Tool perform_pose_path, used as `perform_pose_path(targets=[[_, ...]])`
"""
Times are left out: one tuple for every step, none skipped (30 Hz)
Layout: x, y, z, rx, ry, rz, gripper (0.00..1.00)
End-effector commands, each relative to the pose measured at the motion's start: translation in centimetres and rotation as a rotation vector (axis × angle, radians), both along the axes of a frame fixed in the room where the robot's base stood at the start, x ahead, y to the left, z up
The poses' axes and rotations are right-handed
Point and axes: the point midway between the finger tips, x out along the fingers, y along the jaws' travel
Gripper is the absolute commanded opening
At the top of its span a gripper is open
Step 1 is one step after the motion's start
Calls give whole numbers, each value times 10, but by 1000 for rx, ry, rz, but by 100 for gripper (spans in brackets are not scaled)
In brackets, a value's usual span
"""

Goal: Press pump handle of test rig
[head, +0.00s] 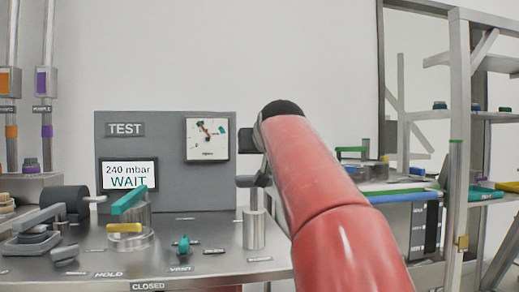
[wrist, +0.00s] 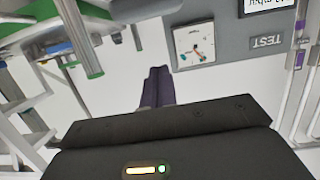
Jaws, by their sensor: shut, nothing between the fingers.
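The test rig's grey panel (head: 165,135) stands behind a steel deck, with a TEST label and a display (head: 129,175) reading 240 mbar WAIT. A steel upright cylinder (head: 254,230) with a thin rod, apparently the pump, stands at the right of the deck. A dark piece sits above the rod, partly behind my red arm; I cannot tell pump handle from gripper there. In the wrist view my gripper (wrist: 158,76) has its dark fingers together and empty, pointing toward the pale wall. The pump handle is not clear in the wrist view.
A teal lever (head: 129,200), a yellow lever (head: 124,228) and a small teal valve (head: 183,245) stand on the deck. Shelving (head: 457,130) fills the right side.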

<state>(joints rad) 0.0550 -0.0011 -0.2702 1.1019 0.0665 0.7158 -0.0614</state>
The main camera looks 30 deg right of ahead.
Motion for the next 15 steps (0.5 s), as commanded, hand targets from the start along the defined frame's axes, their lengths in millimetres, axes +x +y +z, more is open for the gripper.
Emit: perform_pose_path(targets=[[12, -4, -3, 1, 5, -2, 0], [19, -6, -4, 0, 6, -2, 0], [27, -8, -6, 0, 4, -2, 0], [33, -10, -8, 1, 4, -2, 0], [39, -12, -9, 1, 4, -2, 0], [47, -14, -11, 0, 5, -2, 0], [52, -15, -12, 0, 4, -1, 0], [58, -17, -14, -1, 3, -2, 0], [59, -17, -22, 1, 2, 0, 0], [57, -16, -30, 1, 3, 1, 0], [57, -16, -34, 1, 2, 1, 0], [56, -16, -39, 2, 2, 1, 0], [56, -16, -42, 2, 2, 1, 0], [56, -16, -45, 1, 1, 0, 0], [57, -16, -49, 1, 2, 0, 0]])
